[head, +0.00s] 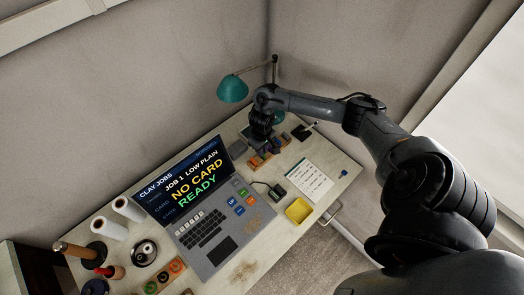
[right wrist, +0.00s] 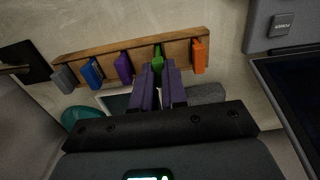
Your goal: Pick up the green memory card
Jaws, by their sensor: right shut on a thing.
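The green memory card (right wrist: 157,57) is upright at the wooden rack (right wrist: 110,56) in the right wrist view, between the purple card (right wrist: 123,67) and the orange card (right wrist: 199,56). My right gripper (right wrist: 158,72) is shut on the green card, and its fingertips cover the card's near part. I cannot tell whether the card is still seated in its slot. In the head view my right gripper (head: 261,141) is at the wooden rack (head: 256,161) at the back of the desk, and the green card is not distinct there. My left gripper is not in view.
The rack also holds a blue card (right wrist: 91,72) and a grey card (right wrist: 64,78). A laptop (head: 205,225) shows "NO CARD READY".

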